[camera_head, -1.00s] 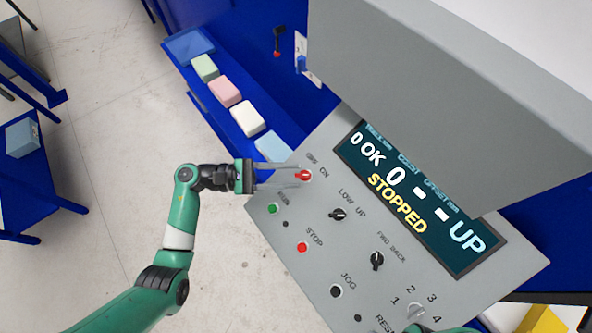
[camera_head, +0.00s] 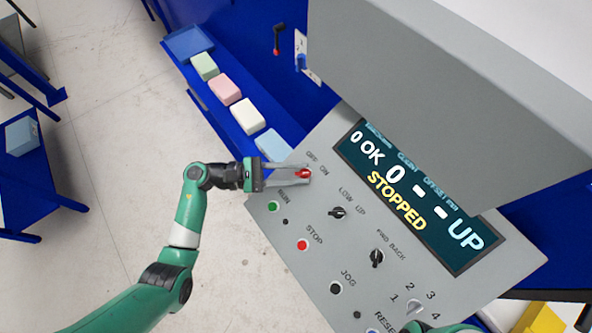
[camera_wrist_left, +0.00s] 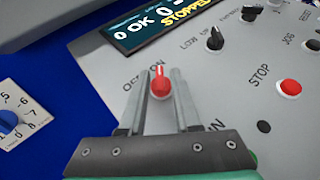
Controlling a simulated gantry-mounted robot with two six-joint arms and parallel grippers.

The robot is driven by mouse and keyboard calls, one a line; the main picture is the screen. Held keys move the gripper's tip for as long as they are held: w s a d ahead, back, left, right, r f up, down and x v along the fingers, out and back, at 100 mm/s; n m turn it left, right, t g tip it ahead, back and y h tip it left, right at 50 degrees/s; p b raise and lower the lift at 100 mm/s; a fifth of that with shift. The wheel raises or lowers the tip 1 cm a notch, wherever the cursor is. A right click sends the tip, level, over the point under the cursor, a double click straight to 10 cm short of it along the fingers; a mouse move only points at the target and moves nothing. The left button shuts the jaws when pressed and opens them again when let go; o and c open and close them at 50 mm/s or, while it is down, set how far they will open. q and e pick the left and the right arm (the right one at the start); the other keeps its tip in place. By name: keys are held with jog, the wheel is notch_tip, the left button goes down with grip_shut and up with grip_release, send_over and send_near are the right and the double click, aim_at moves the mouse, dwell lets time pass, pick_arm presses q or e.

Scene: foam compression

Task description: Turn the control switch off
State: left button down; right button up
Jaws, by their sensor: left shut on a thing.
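The control switch is a red rotary knob (camera_head: 303,174) at the upper left of the sloped grey panel (camera_head: 300,215), beside the OFF and ON labels. In the left wrist view the knob (camera_wrist_left: 160,82) has a light pointer line toward the top of the picture. My left gripper (camera_head: 299,173) reaches in from the left and is shut on the knob, one finger on each side. Its fingertips (camera_wrist_left: 160,88) also show in the left wrist view. I cannot tell which label the pointer meets. My right gripper is not clearly in view.
The display (camera_head: 420,200) reads STOPPED. A green button (camera_head: 273,207), a red STOP button (camera_head: 302,245) and black knobs (camera_head: 337,212) share the panel. Foam blocks (camera_head: 225,91) lie on a blue shelf behind. A grey housing (camera_head: 420,90) overhangs the panel's far side.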

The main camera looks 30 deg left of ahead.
pick_arm(q)
jog(key=shift+n+t, duration=0.3)
jog(key=n+t+y, duration=0.2)
jog(key=n, duration=0.1)
jog(key=n+t, duration=0.1)
jog(key=t, duration=0.1)
jog(key=shift+s+d+n+y, duration=0.25)
jog(key=shift+n+y, duration=0.15)
jog(key=n+t+y, duration=0.1)
jog(key=n+y, duration=0.1)
jog(key=n+t+y+p, duration=0.1)
jog(key=n, duration=0.1)
jog(key=n+t+y, duration=0.1)
jog(key=n+y, duration=0.1)
jog(key=shift+s+d+t+y, duration=0.15)
jog(key=shift+d+t+y, duration=0.15)
jog(key=shift+t, duration=0.1)
jog(key=n+y, duration=0.4)
jog(key=n+y+p, duration=0.1)
jog(key=n+y, duration=0.1)
jog(key=shift+d+t, duration=0.3)
jog(key=shift+t, duration=0.1)
jog(key=shift+n+g+y+p, duration=0.3)
jog(key=shift+n+g+y, duration=0.3)
jog(key=shift+n+y, duration=1.65)
jog(key=c, duration=0.9)
grip_release()
